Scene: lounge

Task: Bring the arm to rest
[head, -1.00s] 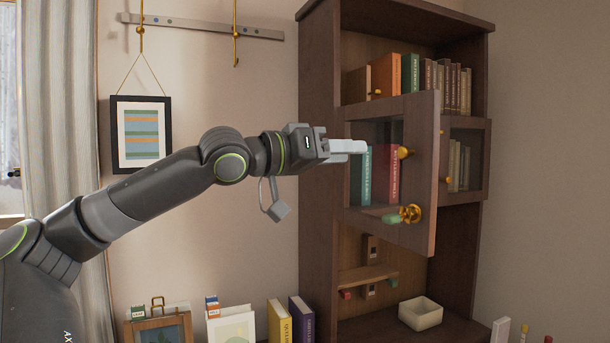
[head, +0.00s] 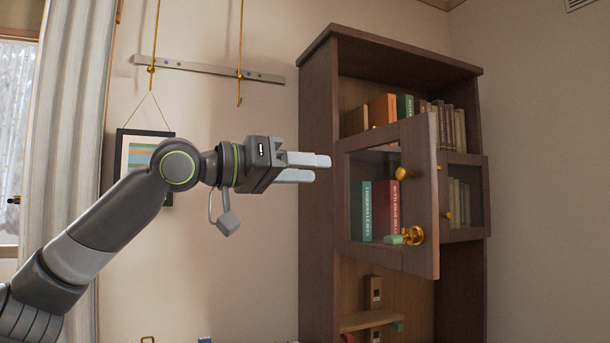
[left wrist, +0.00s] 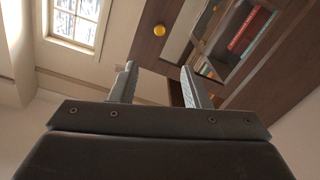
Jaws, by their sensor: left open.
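My left gripper (head: 325,168) is raised in front of the wall, to the left of the bookcase's glass cabinet door in the head view. Its two pale fingers point right, are apart and hold nothing. In the left wrist view the fingers (left wrist: 158,85) also stand apart with nothing between them. My left arm comes in from the lower left, with its elbow high. My right gripper is not in view.
The tall brown bookcase (head: 318,200) stands on the right. Its glass door (head: 420,200) stands ajar with a brass knob (head: 413,236). Books (head: 380,210) show behind the glass. A framed picture (head: 140,150) hangs behind my arm.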

